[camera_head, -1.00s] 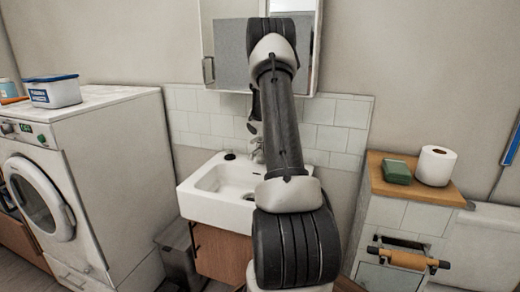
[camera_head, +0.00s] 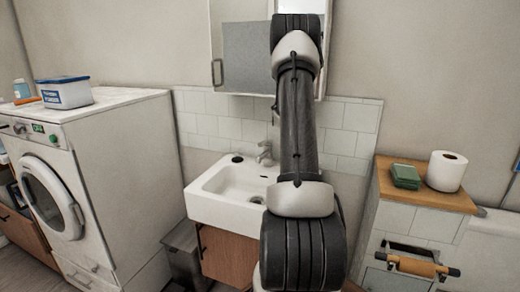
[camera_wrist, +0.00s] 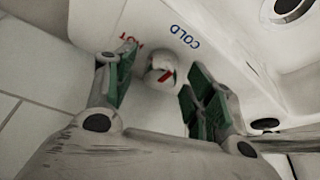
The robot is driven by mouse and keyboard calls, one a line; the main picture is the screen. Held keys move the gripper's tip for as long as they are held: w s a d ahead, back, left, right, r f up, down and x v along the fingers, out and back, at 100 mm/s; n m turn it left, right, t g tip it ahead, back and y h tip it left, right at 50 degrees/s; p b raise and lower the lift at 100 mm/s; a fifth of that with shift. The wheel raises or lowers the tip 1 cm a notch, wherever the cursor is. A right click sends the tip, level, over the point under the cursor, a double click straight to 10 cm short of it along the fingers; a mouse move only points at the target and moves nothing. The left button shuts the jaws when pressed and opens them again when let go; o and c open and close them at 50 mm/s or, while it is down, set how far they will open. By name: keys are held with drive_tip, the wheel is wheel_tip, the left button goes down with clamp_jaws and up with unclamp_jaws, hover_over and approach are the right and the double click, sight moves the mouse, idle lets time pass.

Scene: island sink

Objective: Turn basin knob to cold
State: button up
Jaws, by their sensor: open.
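The basin knob (camera_wrist: 160,84) is a small white round knob with a red mark on top, seen in the wrist view. A red HOT label (camera_wrist: 126,47) lies to its upper left and a blue COLD label (camera_wrist: 185,37) to its upper right. My gripper (camera_wrist: 165,62) is open, with one green-padded finger on each side of the knob. I cannot tell whether either finger touches it. In the head view the tap (camera_head: 264,150) shows at the back of the white basin (camera_head: 205,203); my arm hides the gripper there.
A mirror cabinet (camera_head: 246,55) hangs above the basin. A washing machine (camera_head: 120,150) stands at the left with a white tub (camera_head: 66,94) on top. At the right, a wooden-topped ledge (camera_head: 425,196) holds a toilet roll (camera_head: 446,171) and a green block (camera_head: 405,176).

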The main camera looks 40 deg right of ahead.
drive_tip(key=shift+n, duration=0.6)
drive_tip(key=shift+s+a+r+y, duration=0.2)
drive_tip(key=shift+s+r+y, duration=0.15)
drive_tip(key=shift+r, duration=0.3)
drive_tip(key=s+a, duration=0.2)
drive_tip(key=s, duration=0.1)
drive_tip(key=s+a, duration=0.2)
drive_tip(key=s, duration=0.1)
drive_tip(key=s+a, duration=0.2)
drive_tip(key=s, duration=0.1)
drive_tip(key=shift+s+a+f, duration=0.1)
drive_tip(key=shift+s+a, duration=0.1)
drive_tip(key=shift+a, duration=0.15)
drive_tip(key=w+a+r+n+y, duration=0.1)
drive_tip(key=a+r+n, duration=0.1)
drive_tip(key=a+r, duration=0.6)
drive_tip(key=w+a+r+n+t, duration=0.1)
drive_tip(key=a+r+n, duration=0.1)
drive_tip(key=a+r, duration=0.6)
drive_tip(key=shift+a+y, duration=0.35)
drive_tip(key=shift+a, duration=2.15)
